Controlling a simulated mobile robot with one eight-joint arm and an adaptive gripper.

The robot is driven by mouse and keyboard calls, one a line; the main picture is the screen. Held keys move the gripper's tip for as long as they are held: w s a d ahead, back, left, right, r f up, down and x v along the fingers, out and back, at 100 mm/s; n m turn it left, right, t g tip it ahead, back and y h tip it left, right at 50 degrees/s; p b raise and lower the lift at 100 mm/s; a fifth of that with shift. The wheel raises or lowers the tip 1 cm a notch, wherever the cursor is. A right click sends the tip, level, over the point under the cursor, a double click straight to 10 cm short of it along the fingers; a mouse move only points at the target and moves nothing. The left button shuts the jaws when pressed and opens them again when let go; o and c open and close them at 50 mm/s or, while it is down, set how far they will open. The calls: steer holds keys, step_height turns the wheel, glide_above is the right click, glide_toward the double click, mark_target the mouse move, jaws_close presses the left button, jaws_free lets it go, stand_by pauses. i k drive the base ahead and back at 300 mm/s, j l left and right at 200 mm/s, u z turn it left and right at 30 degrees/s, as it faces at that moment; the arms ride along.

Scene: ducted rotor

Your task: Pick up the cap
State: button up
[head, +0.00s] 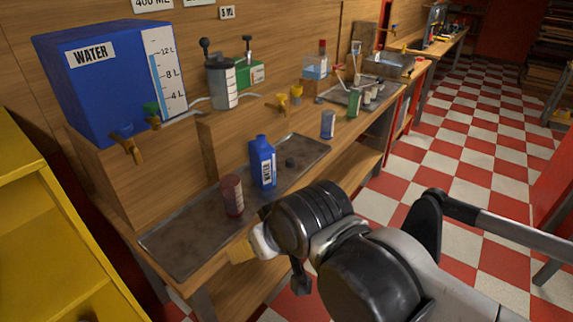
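A small dark round piece that looks like the cap (290,162) lies on the metal tray (185,243) on the workbench, just right of a blue bottle (263,164) with a white label. The bottle stands upright on the tray. My arm reaches in from the lower right, in front of the bench. A black part at its end, which seems to be my gripper (301,281), points down below and in front of the cap, apart from it. The arm links hide most of the gripper, so its opening does not show.
A dark red can (232,195) stands left of the bottle, and a blue-grey can (328,124) stands beyond the tray. A blue water tank (105,85) with taps sits on a raised wooden shelf behind. The tray's left part is clear.

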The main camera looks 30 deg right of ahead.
mark_target(289, 162)
steer(key=i+l+z, duration=0.25)
steer(key=i+l, duration=0.2)
steer(key=i+l+z, duration=0.3)
steer(key=i+l, duration=0.05)
steer(key=i, duration=0.1)
